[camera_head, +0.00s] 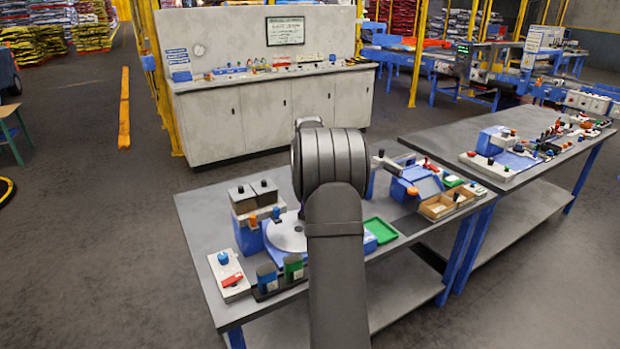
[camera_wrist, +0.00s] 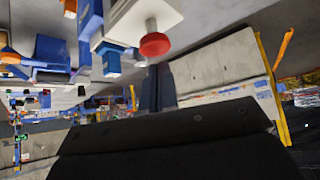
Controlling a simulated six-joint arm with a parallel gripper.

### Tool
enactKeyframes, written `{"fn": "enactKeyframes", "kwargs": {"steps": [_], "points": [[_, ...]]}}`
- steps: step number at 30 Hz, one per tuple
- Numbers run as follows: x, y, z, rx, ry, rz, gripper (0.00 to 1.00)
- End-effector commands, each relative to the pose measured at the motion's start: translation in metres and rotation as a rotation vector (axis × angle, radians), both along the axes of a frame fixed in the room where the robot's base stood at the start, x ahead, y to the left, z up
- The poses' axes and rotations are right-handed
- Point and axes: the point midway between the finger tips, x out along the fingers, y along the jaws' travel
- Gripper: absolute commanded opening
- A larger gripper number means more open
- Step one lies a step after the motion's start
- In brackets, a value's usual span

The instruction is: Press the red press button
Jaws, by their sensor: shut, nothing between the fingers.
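In the wrist view, which is upside down, a round red press button (camera_wrist: 154,44) stands out from a small white box (camera_wrist: 150,16). My gripper (camera_wrist: 158,70) shows as two dark fingers close together, shut and empty. Its tips are close to the red button in the picture; I cannot tell whether they touch it. The large dark body of my wrist fills the bottom of that view. In the head view my arm stands over the near workbench (camera_head: 203,216) and hides my gripper. I cannot clearly pick out the same button there.
The near bench also holds a white box with a red switch (camera_head: 232,280), a green tray (camera_head: 380,230) and a brown wooden box (camera_head: 446,205). A second bench (camera_head: 450,140) stands to the right. A white cabinet (camera_head: 232,122) stands behind. Floor at left is mostly clear.

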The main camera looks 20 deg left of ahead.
Motion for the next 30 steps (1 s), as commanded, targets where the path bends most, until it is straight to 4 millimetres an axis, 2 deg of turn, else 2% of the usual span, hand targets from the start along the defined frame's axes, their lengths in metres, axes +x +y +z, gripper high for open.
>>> {"fn": "enactKeyframes", "kwargs": {"steps": [15, 30], "points": [[0.000, 0.000, 0.005, 0.001, -0.002, 0.000, 0.00], [0.001, 0.000, 0.053, 0.002, -0.004, -0.001, 0.00]]}}
